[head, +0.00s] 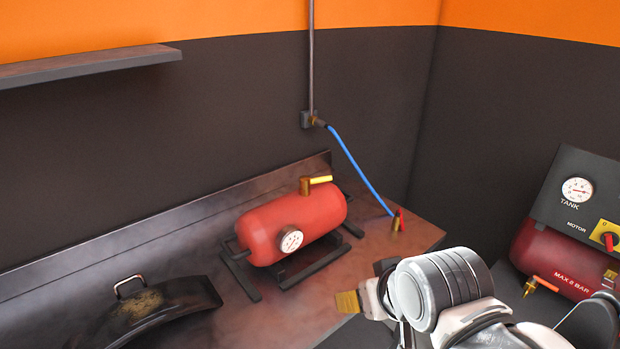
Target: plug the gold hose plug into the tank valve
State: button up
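A red tank (285,222) lies on its side in a dark cradle on the bench. Its brass valve (305,187) with a yellow lever is on top, and nothing is plugged into it from this view. The gold hose plug (397,224), with a red part beside it, is at the lower end of a blue hose (358,170), near the bench's right end. My gripper (352,301) is at lower right, apart from both plug and tank. A ribbed gold-coloured finger pad shows. My wrist hides much of it, so its opening is unclear.
The hose hangs from a wall outlet (314,120). A black curved part with a handle (165,307) lies at the bench's front left. A compressor (560,262) with gauge and red switch stands at right. Bare bench (290,320) lies before the tank. A shelf (90,66) juts out upper left.

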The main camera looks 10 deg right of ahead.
aim_at(305, 181)
jog(key=i+l, duration=0.2)
jog(key=l, duration=0.2)
jog(key=i+l+z, duration=0.15)
jog(key=l, duration=0.25)
jog(key=i+l, duration=0.2)
jog(key=l, duration=0.15)
jog(key=i+l+z, duration=0.15)
jog(key=l, duration=0.2)
jog(key=i+l, duration=0.05)
